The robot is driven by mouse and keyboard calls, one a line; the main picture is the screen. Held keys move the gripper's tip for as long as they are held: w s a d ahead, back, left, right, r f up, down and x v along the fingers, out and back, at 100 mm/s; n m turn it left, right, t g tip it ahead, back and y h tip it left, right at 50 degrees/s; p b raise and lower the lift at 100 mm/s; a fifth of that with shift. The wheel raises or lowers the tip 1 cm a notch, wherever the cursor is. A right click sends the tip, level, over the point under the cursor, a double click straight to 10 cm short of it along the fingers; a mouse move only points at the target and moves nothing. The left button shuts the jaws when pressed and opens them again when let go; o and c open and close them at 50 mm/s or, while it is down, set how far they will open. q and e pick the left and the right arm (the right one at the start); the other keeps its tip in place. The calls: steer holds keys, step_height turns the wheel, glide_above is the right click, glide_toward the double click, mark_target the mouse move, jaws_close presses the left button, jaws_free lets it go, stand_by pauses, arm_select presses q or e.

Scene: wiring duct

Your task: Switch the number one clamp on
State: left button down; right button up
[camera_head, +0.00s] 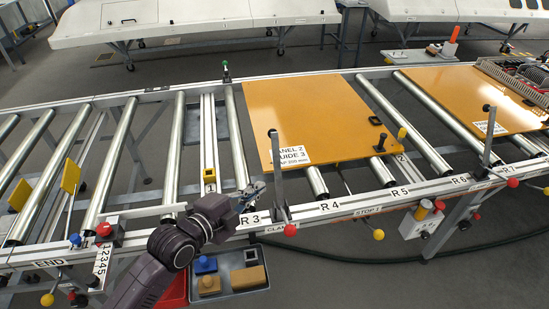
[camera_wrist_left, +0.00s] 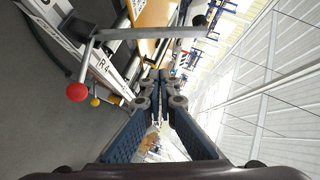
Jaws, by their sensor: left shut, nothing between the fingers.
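The near clamp is an upright grey bar (camera_head: 279,180) on the front rail beside the CLAMP label, with a black knob on top and a red ball (camera_head: 290,230) at its lower end. In the left wrist view the bar (camera_wrist_left: 150,33) runs across the top, with its red ball (camera_wrist_left: 77,92) on the left. The clamp's number cannot be read. My left gripper (camera_head: 257,187) is shut and empty, just left of the bar at about mid height, apparently apart from it. Its fingers meet below the bar in the wrist view (camera_wrist_left: 160,85). My right gripper is not in view.
An orange panel (camera_head: 310,110) lies on the rollers right behind the clamp. A similar clamp bar (camera_head: 488,137) stands farther right beside another orange panel (camera_head: 465,85). A grey tray (camera_head: 243,283) with small blocks sits below the front rail. Bare rollers lie to the left.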

mark_target(275, 171)
arm_select(q)
steer(key=shift+a, duration=0.1)
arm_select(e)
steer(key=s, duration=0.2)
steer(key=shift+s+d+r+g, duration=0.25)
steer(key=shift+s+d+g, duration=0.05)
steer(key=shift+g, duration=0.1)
arm_select(q)
steer(key=shift+w+a+f+p+x, duration=0.25)
steer(key=shift+a+p+x, duration=0.15)
steer(key=shift+x, duration=1.75)
steer(key=shift+w+a+f+p+x, duration=0.15)
steer(key=shift+a+f+p+x, duration=0.2)
steer(key=shift+x, duration=1.75)
steer(key=shift+w+a+f+p+x, duration=0.15)
steer(key=shift+a+p+x, duration=0.3)
steer(key=shift+x, duration=1.7)
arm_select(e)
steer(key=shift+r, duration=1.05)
arm_select(q)
steer(key=shift+r, duration=0.1)
steer(key=shift+w+g, duration=0.1)
steer(key=shift+g, duration=0.2)
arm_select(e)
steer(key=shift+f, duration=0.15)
